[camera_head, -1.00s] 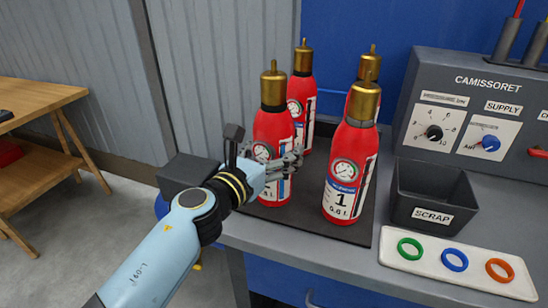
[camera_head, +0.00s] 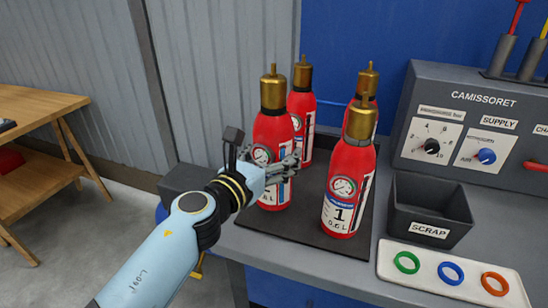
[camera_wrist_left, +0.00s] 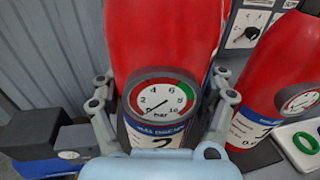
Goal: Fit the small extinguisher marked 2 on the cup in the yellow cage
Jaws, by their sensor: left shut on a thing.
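The small red extinguisher (camera_head: 271,130) with a brass top stands upright at the front left of the group. Its label shows a partly covered 2 below the gauge in the left wrist view (camera_wrist_left: 165,40). My left gripper (camera_head: 284,168) is shut on its body at gauge height, with a finger on each side in the left wrist view (camera_wrist_left: 165,92). The extinguisher appears slightly raised above the black mat (camera_head: 300,222). I cannot make out the cup or the yellow cage; only a small yellow piece (camera_head: 198,266) shows beside my forearm. My right gripper is not in view.
Extinguisher 1 (camera_head: 349,185) stands close to the right. Two more, back left (camera_head: 301,105) and back right (camera_head: 367,83), stand behind. The scrap bin (camera_head: 428,211), ring tray (camera_head: 436,282) and control panel (camera_head: 465,110) are further right. A wooden table (camera_head: 45,100) is at left.

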